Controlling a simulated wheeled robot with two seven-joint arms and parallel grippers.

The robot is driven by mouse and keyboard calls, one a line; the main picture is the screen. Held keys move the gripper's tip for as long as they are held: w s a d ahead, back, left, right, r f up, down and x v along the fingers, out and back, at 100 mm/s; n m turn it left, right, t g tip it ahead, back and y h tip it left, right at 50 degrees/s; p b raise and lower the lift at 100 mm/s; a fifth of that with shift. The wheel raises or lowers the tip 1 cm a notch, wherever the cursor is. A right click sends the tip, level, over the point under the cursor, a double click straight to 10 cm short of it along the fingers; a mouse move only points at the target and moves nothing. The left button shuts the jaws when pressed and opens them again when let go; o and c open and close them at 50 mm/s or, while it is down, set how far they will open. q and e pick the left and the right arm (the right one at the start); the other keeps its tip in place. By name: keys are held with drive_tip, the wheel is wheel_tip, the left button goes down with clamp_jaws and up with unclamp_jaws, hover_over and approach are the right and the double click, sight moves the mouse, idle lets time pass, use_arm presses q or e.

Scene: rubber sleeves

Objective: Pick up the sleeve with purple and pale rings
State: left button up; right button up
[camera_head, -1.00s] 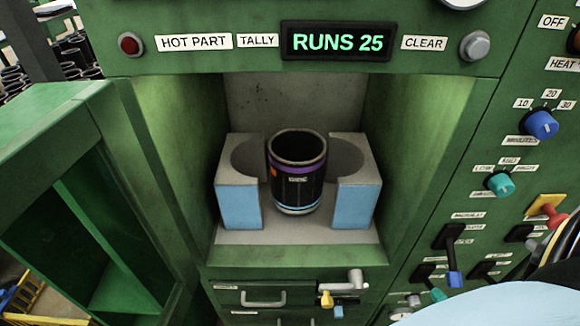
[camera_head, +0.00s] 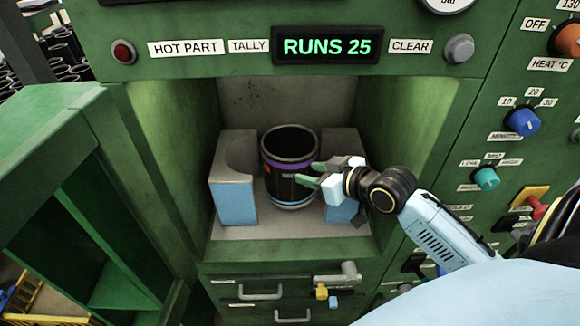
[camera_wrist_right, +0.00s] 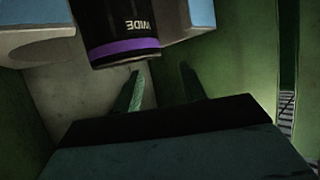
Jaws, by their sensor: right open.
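The black sleeve with a purple ring near its top and a pale ring near its base (camera_head: 284,170) stands upright in the green machine's recess, between two grey and blue blocks. My right gripper (camera_head: 312,182) is open at the sleeve's right front side, its green fingertips pointing at it. In the right wrist view the sleeve (camera_wrist_right: 118,30) appears upside down with its purple band and "WIDE" lettering, beyond the two open fingers (camera_wrist_right: 162,92). Nothing is between the fingers there. I cannot tell whether a finger touches the sleeve. My left gripper is not in view.
The left block (camera_head: 233,200) and right block (camera_head: 342,212) flank the sleeve closely. The recess side walls are near the arm. An open green door (camera_head: 50,140) stands at left. Knobs and levers (camera_head: 486,179) cover the right panel.

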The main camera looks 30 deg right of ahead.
sight(277, 158)
drive_tip(key=shift+w+d+r+x, duration=0.1)
drive_tip(key=shift+w+r+x, duration=0.2)
drive_tip(key=shift+x, duration=1.85)
drive_tip(key=shift+w+d+r+x, duration=0.15)
drive_tip(key=shift+r+x, duration=0.3)
drive_tip(key=shift+x, duration=1.75)
drive_tip(key=shift+w+d+r+x, duration=0.1)
drive_tip(key=shift+w+r+x, duration=0.2)
drive_tip(key=shift+x, duration=1.85)
drive_tip(key=shift+s+t, duration=0.1)
drive_tip(key=shift+t, duration=0.2)
clamp_jaws()
drive_tip(key=shift+s+f, duration=0.1)
drive_tip(key=shift+f, duration=0.05)
drive_tip(key=shift+r, duration=0.25)
